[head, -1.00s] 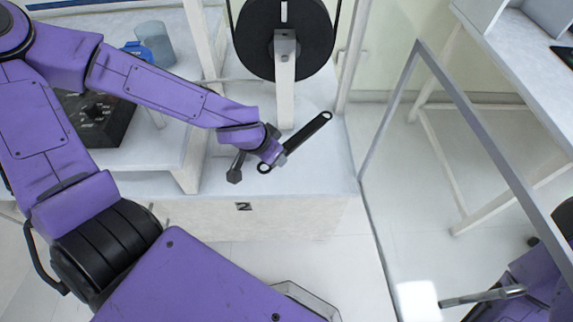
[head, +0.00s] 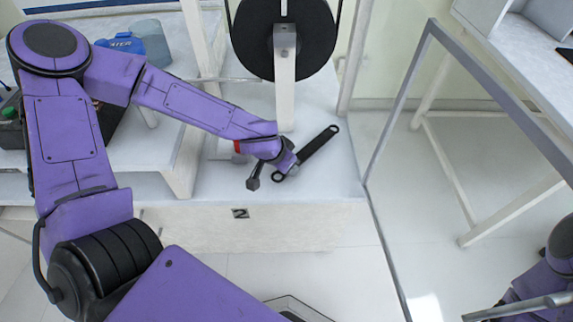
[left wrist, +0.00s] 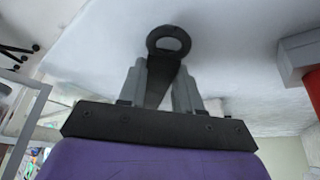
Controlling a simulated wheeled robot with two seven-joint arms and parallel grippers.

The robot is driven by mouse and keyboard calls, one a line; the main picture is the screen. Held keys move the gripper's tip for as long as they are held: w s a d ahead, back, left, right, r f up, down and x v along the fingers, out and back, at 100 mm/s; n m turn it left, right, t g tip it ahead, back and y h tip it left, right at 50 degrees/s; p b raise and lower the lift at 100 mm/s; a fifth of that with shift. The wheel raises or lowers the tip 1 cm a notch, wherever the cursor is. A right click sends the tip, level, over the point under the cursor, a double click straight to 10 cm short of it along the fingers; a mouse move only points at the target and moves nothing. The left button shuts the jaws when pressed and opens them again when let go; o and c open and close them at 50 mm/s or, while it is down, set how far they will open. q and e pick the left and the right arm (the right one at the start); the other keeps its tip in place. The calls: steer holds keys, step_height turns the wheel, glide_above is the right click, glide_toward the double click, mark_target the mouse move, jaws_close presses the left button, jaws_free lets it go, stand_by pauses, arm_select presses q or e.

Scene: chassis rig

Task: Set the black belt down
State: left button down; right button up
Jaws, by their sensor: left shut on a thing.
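The black belt (head: 318,145) is a straight dark strip with a ring at each end. It slants up to the right over the white base labelled 2 (head: 222,190). My left gripper (head: 287,163) is shut on it near its lower ring. In the left wrist view, the belt (left wrist: 168,44) stands between the two grey fingers (left wrist: 160,82), with a ring beyond the tips. Whether the belt touches the white surface I cannot tell.
A white post (head: 285,90) with a large black disc (head: 252,40) stands behind the belt. A red part (left wrist: 298,60) is close by on the right in the left wrist view. A blue container (head: 122,43) stands back left. A grey frame (head: 395,105) rises at right.

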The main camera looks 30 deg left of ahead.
arm_select(q)
steer(key=shift+f, duration=0.5)
steer(key=c, duration=0.8)
jaws_free()
steer(key=shift+s, duration=0.15)
steer(key=shift+f, duration=0.15)
steer(key=shift+d+r, duration=0.1)
steer(key=shift+r, duration=0.35)
steer(key=p+v, duration=0.7)
steer(key=v, duration=0.5)
steer(key=shift+r, duration=0.25)
